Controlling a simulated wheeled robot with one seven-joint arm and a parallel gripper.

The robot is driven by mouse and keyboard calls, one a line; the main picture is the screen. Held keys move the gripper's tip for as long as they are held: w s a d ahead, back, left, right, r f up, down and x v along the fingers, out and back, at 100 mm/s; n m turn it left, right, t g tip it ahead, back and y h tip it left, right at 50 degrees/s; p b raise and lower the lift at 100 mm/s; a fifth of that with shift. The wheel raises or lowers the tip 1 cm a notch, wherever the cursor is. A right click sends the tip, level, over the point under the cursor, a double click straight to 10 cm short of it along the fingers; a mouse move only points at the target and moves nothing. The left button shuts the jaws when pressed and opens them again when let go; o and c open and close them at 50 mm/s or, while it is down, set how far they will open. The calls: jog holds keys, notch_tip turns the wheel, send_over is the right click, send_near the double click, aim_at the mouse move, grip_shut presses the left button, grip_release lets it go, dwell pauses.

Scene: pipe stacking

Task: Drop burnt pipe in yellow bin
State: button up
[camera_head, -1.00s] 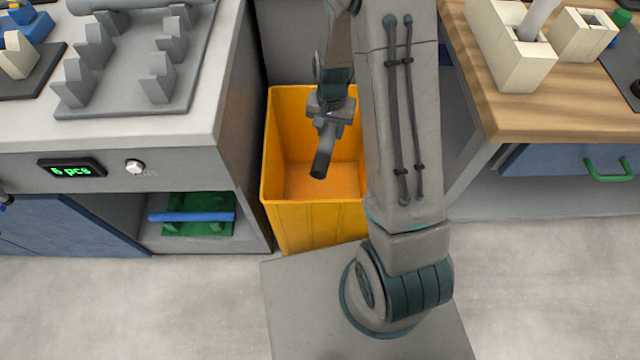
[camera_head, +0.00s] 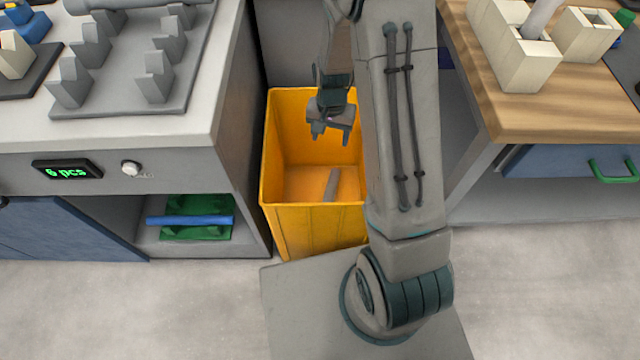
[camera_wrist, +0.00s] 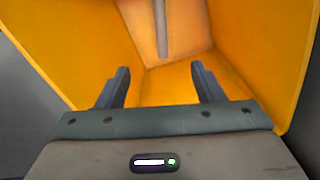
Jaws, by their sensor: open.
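The yellow bin (camera_head: 312,218) stands on the floor between the two counters. A short grey pipe (camera_head: 332,185) lies inside it, near the bottom, tilted in the picture. The pipe also shows in the wrist view (camera_wrist: 162,28), beyond my fingertips and apart from them. My gripper (camera_head: 331,137) is over the bin's opening, with its fingers spread and nothing between them. The wrist view shows both fingers (camera_wrist: 160,85) apart against the yellow walls. My arm hides the bin's right side in the head view.
The left counter (camera_head: 200,125) holds a grey rack (camera_head: 130,100) and has a display reading "6 pcs". A blue pipe (camera_head: 190,220) lies on a green holder in its shelf. The wooden-topped counter (camera_head: 540,115) at right carries cream blocks. Bare floor lies in front.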

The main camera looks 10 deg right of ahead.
notch_tip(320, 180, up, 13)
jog(key=p, duration=0.3)
jog(key=shift+p, duration=0.35)
jog(key=s+r+n+t+p, duration=0.1)
jog(key=s+r+p, duration=0.5)
jog(key=r, duration=0.6)
jog(key=s+r+n+t+p, duration=0.1)
jog(key=s+r+p, duration=0.5)
jog(key=r, duration=0.6)
jog(key=s+r+n+p, duration=0.3)
jog(key=s+r+p, duration=0.2)
jog(key=r+p, duration=0.5)
jog(key=shift+s+r+t, duration=0.4)
jog(key=shift+r, duration=0.55)
jog(key=shift+d, duration=0.1)
jog(key=shift+c, duration=0.3)
